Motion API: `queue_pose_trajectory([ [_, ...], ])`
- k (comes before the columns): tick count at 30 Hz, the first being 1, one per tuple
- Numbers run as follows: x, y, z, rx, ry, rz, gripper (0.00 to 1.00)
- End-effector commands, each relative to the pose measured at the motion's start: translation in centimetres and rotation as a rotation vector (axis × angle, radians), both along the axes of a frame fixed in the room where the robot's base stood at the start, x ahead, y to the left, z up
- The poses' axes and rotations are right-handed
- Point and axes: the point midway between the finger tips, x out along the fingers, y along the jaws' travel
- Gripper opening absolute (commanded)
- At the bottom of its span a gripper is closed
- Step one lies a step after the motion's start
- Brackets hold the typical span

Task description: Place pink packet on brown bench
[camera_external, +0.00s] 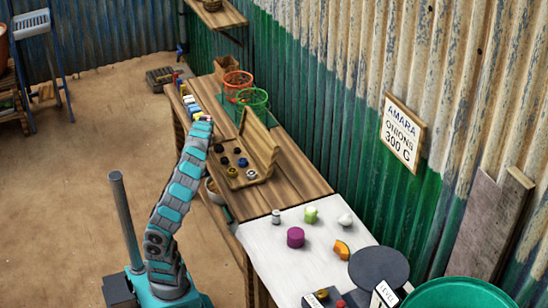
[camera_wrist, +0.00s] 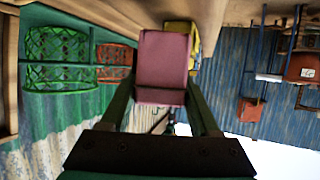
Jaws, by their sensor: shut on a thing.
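The pink packet (camera_wrist: 162,58) is between the two fingers of my gripper (camera_wrist: 162,92) in the wrist view, and the gripper is shut on it. In the external view my gripper (camera_external: 203,119) is at the left edge of the brown bench (camera_external: 292,168), near its far end. The pink packet cannot be made out there. A row of small packets (camera_external: 190,104) in white, yellow and blue lies along that bench edge, close to my gripper. A yellow packet (camera_wrist: 181,28) shows just behind the pink one in the wrist view.
A tray of dark round things (camera_external: 238,172) stands mid-bench beside a raised board. Orange (camera_external: 238,79) and green (camera_external: 253,97) wire baskets stand against the wall. Bare wood shows right of the tray. A white top (camera_external: 285,262) nearer the camera holds several items.

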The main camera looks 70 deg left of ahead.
Motion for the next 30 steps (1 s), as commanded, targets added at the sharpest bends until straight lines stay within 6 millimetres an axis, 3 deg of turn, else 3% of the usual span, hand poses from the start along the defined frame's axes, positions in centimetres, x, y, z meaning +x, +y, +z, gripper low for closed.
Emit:
queue_pose_trajectory([
  [9, 0.1, -0.1, -3.3, 0.0, 0.002, -0.002, 0.0],
  [20, 0.0, -0.1, -3.7, 0.001, 0.0, -0.002, 0.0],
  [21, 0.0, -0.1, -3.7, 0.001, -0.001, -0.002, 0.64],
  [28, 0.0, 0.0, -3.7, 0.001, -0.001, -0.001, 0.9],
  [30, 0.0, 0.0, -3.7, 0.001, -0.001, -0.001, 0.92],
])
